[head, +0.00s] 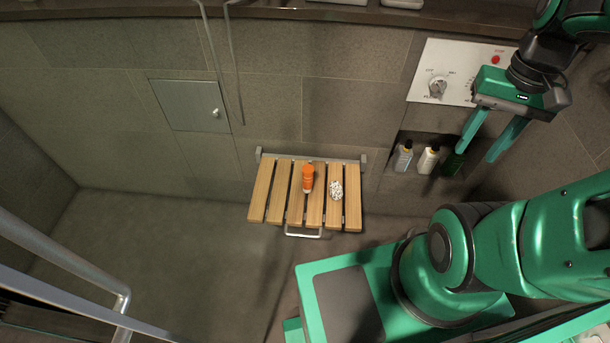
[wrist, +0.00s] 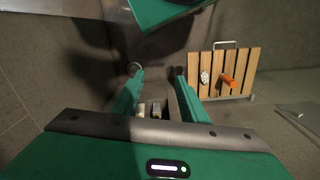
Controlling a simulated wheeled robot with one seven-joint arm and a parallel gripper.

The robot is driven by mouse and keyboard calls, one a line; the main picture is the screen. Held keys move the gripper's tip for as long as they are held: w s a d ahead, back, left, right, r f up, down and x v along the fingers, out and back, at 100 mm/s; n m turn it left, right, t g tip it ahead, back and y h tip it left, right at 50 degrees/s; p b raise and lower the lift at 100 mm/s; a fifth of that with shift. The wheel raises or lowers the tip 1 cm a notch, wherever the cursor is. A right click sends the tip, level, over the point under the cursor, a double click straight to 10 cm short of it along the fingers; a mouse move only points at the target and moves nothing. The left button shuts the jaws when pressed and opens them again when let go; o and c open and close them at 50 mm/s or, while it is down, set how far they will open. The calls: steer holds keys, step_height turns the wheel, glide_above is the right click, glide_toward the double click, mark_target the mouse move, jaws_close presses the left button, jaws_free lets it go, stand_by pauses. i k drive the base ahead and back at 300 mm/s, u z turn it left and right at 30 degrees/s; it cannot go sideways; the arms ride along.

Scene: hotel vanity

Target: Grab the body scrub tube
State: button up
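An orange tube (head: 307,178), likely the body scrub, is on the wooden slatted shower seat (head: 256,200); its label is too small to read. The tube also shows in the wrist view (wrist: 229,80), to the right of the fingers. My gripper (head: 474,156) is open and empty, high on the right in the head view, in front of the wall niche. In the wrist view its two fingers (wrist: 158,72) are apart with nothing held between them. The gripper is well away from the seat and the tube.
A white speckled item (head: 336,190) sits right of the tube on the seat. Several bottles (head: 428,158) stand in the niche. A control panel (head: 440,72) is above it. A metal rail (head: 70,262) crosses the lower left. The floor left of the seat is clear.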

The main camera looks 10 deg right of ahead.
mark_target(308, 170)
steer(key=z, duration=1.3)
steer(key=k, duration=0.9)
steer(key=u, duration=0.2)
steer(key=i, duration=0.45)
steer(key=u, duration=0.1)
